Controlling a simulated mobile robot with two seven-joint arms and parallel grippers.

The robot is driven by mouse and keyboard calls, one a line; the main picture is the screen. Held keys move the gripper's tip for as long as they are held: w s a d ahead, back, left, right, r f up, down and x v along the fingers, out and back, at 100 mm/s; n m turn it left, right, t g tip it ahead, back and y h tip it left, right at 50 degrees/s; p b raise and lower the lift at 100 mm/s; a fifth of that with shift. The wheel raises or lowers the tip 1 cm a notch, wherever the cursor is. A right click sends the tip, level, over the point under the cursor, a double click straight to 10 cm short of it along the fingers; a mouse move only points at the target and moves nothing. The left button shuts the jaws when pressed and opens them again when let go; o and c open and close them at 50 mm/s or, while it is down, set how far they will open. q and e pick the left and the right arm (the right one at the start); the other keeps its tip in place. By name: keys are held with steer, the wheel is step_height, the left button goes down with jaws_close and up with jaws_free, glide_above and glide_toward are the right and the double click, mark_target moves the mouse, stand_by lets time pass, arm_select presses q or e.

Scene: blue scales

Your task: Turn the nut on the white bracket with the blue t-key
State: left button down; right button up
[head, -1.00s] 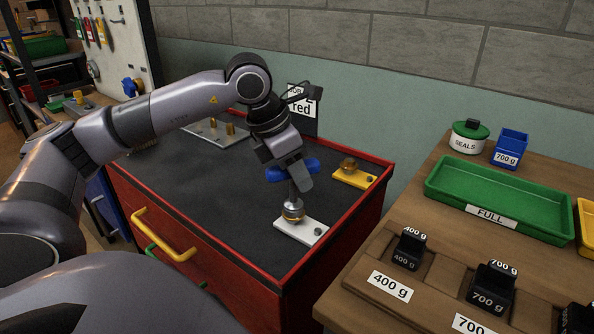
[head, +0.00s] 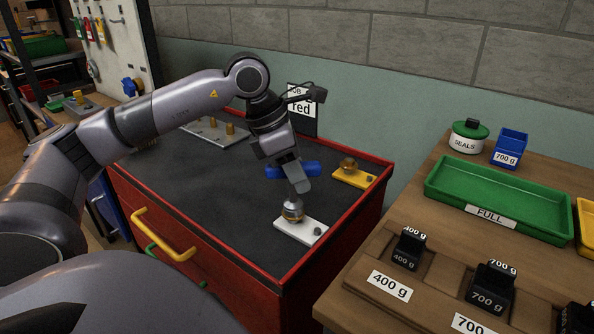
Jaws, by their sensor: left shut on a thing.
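The blue t-key (head: 311,168) has a blue cross handle and a grey metal socket (head: 292,208) at its lower end. My left gripper (head: 298,180) is shut on the t-key's handle from above and hides part of the handle and shaft. The socket stands over the nut on the white bracket (head: 305,231), with a brass-coloured rim showing just below it. The nut itself is mostly hidden. The white bracket lies on the dark top of the red cabinet near its front right corner. My right gripper is not in view.
A yellow bracket (head: 355,178) with a brass nut lies behind the white one. A grey plate (head: 209,130) with brass pegs is at the back, by a "red" job sign (head: 301,101). A wooden bench (head: 408,210) with weights and a green tray (head: 500,195) stands right.

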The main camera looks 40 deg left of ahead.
arm_select(q)
steer(key=shift+m, duration=0.4)
steer(key=shift+m+g+h, duration=0.3)
steer(key=shift+m+g, duration=0.1)
steer(key=shift+m, duration=0.4)
steer(key=shift+s, duration=0.1)
steer(key=shift+d+m+p, duration=0.1)
steer(key=shift+m+p, duration=0.3)
steer(key=shift+m, duration=0.5)
steer(key=shift+g, duration=0.3)
steer(key=shift+s+f+m+g+h+p, duration=0.1)
steer(key=shift+m+g+h+p, duration=0.2)
steer(key=shift+m, duration=0.6)
